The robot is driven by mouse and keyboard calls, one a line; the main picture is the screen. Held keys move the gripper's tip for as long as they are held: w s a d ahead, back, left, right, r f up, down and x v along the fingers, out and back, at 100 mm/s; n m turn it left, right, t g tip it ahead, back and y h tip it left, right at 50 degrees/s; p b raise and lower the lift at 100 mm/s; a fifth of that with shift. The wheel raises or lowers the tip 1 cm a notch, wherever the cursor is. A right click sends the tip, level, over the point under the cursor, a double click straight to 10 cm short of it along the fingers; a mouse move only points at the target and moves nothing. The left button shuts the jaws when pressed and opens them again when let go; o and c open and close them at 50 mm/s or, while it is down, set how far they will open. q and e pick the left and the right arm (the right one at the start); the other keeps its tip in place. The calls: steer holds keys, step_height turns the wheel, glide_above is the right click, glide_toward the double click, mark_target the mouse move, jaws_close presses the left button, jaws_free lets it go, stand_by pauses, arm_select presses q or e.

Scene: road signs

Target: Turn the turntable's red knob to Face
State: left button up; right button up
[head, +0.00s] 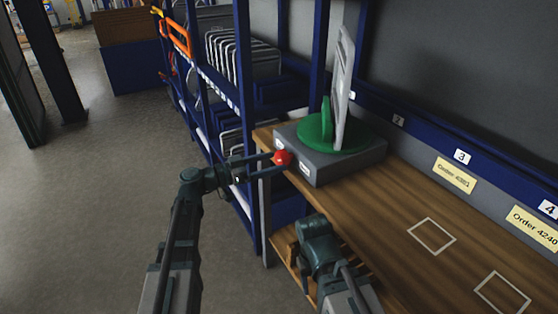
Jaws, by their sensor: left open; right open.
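The turntable has a grey box base (335,168) with a green round plate (352,138) on top, at the far left end of the wooden bench. A thin white sign panel (343,85) stands upright on the plate, seen nearly edge-on, beside a green upright piece (326,110). The red knob (282,158) is on the front face of the base. My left gripper (272,163) is at the knob, its open fingers on either side of it; I cannot tell whether they touch it. My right arm is low in front of the bench; its fingertips are hidden. Lettering by the knob is too small to read.
The wooden bench (400,222) has white square outlines and is clear right of the turntable. Yellow order labels (454,176) and numbered tags (462,157) line its back. A blue rack (240,100) with stacked panels stands behind left. The floor at left is open.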

arm_select(q)
steer(key=shift+x, duration=1.45)
steer(key=c, duration=1.4)
